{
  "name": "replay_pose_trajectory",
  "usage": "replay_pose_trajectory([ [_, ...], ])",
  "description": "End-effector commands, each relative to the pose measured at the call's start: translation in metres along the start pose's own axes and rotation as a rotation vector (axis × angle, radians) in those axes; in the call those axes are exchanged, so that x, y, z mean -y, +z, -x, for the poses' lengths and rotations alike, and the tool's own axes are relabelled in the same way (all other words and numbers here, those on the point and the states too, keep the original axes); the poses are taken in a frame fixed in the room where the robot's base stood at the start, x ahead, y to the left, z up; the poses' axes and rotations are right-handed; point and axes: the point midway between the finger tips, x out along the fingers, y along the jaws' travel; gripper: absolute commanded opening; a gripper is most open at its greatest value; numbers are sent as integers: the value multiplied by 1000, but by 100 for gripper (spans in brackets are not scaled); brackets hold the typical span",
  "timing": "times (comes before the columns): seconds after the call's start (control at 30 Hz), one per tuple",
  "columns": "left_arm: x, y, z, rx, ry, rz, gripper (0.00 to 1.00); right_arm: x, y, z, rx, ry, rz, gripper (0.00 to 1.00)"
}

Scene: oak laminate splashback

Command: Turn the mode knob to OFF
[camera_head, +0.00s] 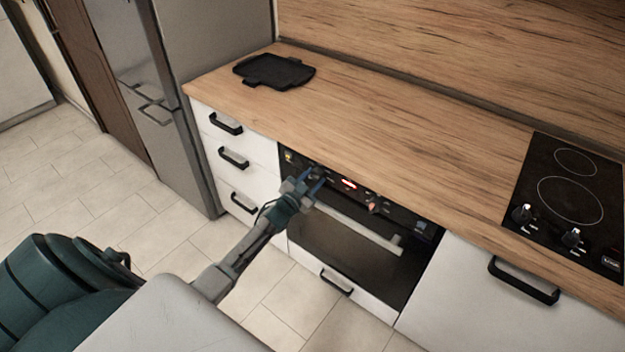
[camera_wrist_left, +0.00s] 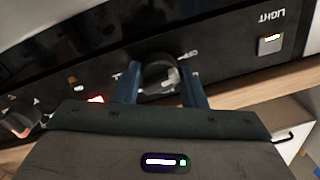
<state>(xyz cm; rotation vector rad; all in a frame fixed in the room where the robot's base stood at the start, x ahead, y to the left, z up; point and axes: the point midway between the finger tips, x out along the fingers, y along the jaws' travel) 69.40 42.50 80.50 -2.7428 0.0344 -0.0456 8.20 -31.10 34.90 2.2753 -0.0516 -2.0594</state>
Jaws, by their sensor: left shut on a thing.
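The oven's dark control panel (camera_head: 332,178) runs under the counter edge. My left gripper (camera_head: 314,180) is at its left part. In the left wrist view, my left gripper's two blue fingers (camera_wrist_left: 160,76) are shut on a dark round knob (camera_wrist_left: 159,72), one finger on each side. I take it to be the mode knob; a light mark shows on its lower right. In the head view the knob is mostly hidden by the gripper. My right gripper is not in view.
A second knob (camera_head: 373,207) sits farther right, past a red-lit display (camera_head: 349,185). A LIGHT switch (camera_wrist_left: 270,44) is near the held knob. The oven handle (camera_head: 360,232) runs below the panel. A black tray (camera_head: 275,72) lies on the counter; a hob (camera_head: 570,215) is at right.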

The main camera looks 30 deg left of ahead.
Motion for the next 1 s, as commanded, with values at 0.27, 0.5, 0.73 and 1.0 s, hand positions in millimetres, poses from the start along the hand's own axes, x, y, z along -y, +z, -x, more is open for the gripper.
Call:
replay_pose_trajectory([
  [0.27, -1, 1, 1, 2, 1, 1, 58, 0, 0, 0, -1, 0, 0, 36],
  [0.5, -1, 2, 6, 2, 1, 0, 58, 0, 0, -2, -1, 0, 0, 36],
  [0.73, -2, 4, 39, 3, 2, -1, 58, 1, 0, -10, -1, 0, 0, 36],
  [1.0, -2, 3, 86, 3, 3, 1, 58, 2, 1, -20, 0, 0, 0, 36],
])
